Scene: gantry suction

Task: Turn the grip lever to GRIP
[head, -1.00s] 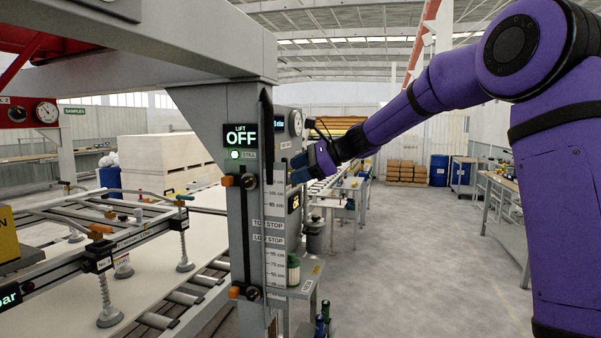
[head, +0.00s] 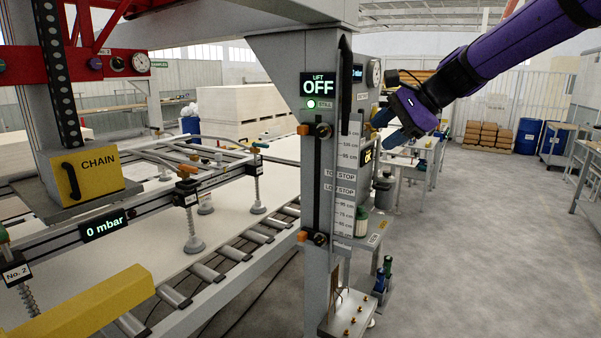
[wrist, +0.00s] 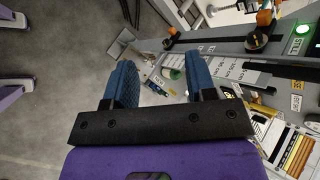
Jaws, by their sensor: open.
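I cannot make out the grip lever for sure in either view. The grey column (head: 290,70) carries a LIFT display (head: 318,86) reading OFF, with a lit STILL lamp below it. Its right side face holds a gauge (head: 375,73), a small blue-lettered display and a small yellow-lettered display (head: 367,156). My gripper (head: 388,124) is beside that side face, partly overlapping it in the head view. In the wrist view my gripper (wrist: 160,82) has its two blue fingers apart, with nothing between them but the background. The column's scale strip lies beyond the right finger.
Two orange-tipped clamps, upper (head: 304,130) and lower (head: 303,237), sit on the column's slotted front. A small shelf (head: 372,232) juts out on its right. A roller conveyor (head: 205,272) and suction frame stand left. The floor (head: 470,240) at right is clear.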

